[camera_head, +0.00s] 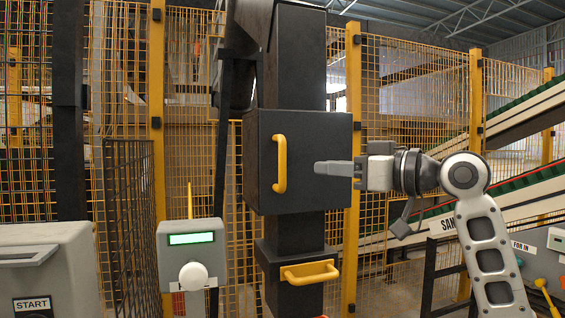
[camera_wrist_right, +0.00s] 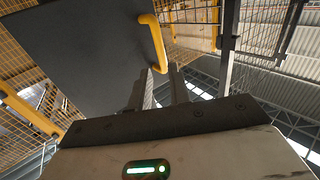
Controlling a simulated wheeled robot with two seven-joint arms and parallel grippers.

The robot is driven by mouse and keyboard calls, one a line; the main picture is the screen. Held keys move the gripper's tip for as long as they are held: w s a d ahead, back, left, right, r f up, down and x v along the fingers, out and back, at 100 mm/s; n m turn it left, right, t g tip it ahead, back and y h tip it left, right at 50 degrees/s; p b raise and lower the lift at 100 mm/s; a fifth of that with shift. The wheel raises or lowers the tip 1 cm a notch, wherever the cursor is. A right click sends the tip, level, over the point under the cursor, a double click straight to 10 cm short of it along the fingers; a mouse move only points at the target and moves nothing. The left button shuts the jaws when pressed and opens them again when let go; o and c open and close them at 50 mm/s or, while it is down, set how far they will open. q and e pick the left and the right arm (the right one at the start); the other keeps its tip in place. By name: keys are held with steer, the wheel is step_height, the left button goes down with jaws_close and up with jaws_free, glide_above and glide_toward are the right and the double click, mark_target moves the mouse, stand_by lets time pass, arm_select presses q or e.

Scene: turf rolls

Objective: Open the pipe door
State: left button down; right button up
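The pipe door (camera_head: 315,150) is a dark, flat panel on a box in the black vertical pipe (camera_head: 300,70). It looks shut. Its yellow upright handle (camera_head: 280,164) is on the left side of the panel. My right gripper (camera_head: 318,168) points left in front of the panel, its fingertips right of the handle and apart from it in the head view. In the right wrist view, the gripper's two fingers (camera_wrist_right: 160,80) stand apart with nothing visible between them. The handle (camera_wrist_right: 155,38) shows just beyond their tips. My left gripper is not in view.
A second yellow handle (camera_head: 310,272) sticks out of the pipe below the door. A grey post with a green display (camera_head: 191,239) stands left of the pipe. A grey START box (camera_head: 45,265) is at the lower left. Yellow fencing (camera_head: 400,90) and conveyors (camera_head: 520,195) lie behind.

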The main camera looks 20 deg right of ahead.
mark_target(283, 187)
steer(key=p+x, duration=0.2)
steer(key=x, duration=0.9)
jaws_close()
